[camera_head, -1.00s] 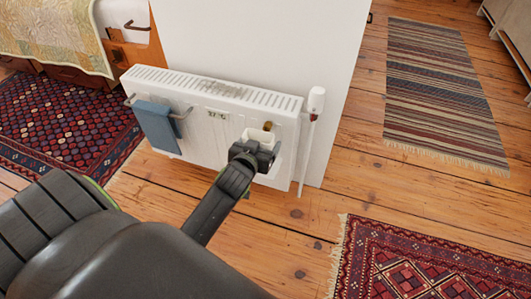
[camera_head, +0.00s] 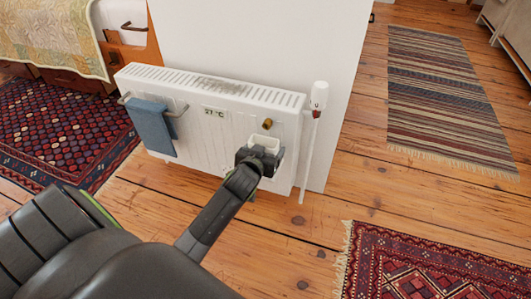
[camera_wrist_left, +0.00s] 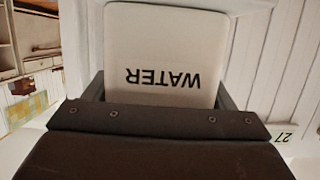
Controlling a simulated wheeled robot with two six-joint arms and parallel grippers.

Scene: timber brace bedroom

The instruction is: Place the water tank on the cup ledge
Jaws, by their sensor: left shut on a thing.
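The white water tank (camera_head: 268,142) is open at its top and is in front of the lower right part of the white radiator. My left gripper (camera_head: 257,158) is shut on it from the near side. In the left wrist view the tank (camera_wrist_left: 165,45) fills the upper middle, with the word WATER upside down on its face, between the dark fingers of the gripper (camera_wrist_left: 163,92). Its lower part is hidden by the gripper in the head view. I cannot make out a cup ledge in either view. My right gripper is not in view.
The radiator (camera_head: 195,100) has a brass fitting (camera_head: 267,124) above the tank, a blue towel (camera_head: 151,128) on a rail at left, and a white valve (camera_head: 319,95) with a pipe at right. A patterned rug (camera_head: 430,265) lies front right. The wooden floor between is clear.

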